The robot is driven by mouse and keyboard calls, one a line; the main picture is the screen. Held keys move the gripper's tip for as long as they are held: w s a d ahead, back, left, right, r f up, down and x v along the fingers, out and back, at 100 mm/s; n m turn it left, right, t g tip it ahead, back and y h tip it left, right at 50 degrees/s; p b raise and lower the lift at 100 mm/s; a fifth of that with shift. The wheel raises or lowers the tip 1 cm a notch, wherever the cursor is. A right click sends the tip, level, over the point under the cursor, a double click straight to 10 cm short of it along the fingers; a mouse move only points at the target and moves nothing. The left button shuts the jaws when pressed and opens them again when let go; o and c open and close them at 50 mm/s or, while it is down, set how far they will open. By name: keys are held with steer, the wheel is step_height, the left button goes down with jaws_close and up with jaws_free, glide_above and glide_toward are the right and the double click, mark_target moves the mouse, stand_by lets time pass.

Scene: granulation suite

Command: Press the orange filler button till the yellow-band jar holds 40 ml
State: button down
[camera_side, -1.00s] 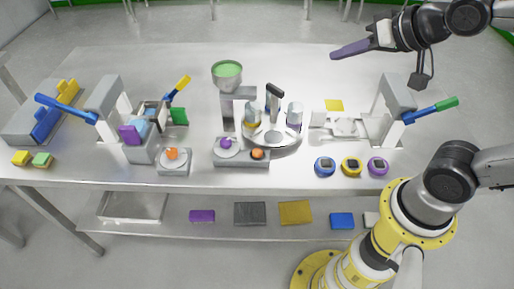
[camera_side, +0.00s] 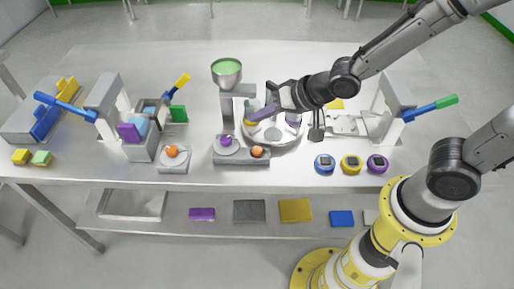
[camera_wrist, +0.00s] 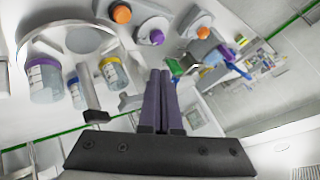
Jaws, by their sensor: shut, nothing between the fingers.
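The orange filler button (camera_side: 257,151) sits on the grey filler base (camera_side: 228,160), right of a purple knob (camera_side: 226,141); it also shows at the top of the wrist view (camera_wrist: 121,13). The fingers show shut in the wrist view (camera_wrist: 160,75). They appear apart from the button.
A funnel (camera_side: 227,72) with green contents tops the filler column. A purple-band jar (camera_wrist: 45,80) and a blue-band jar (camera_wrist: 76,93) stand by the turntable (camera_side: 273,142). Another orange button (camera_side: 172,151) sits on a separate grey block. Three round timers (camera_side: 351,164) line the front right edge.

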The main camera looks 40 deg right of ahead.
mark_target(261, 152)
steer(key=shift+f, duration=4.4)
steer(key=shift+f, duration=0.4)
steer(key=shift+f, duration=0.5)
steer(key=shift+r, duration=0.9)
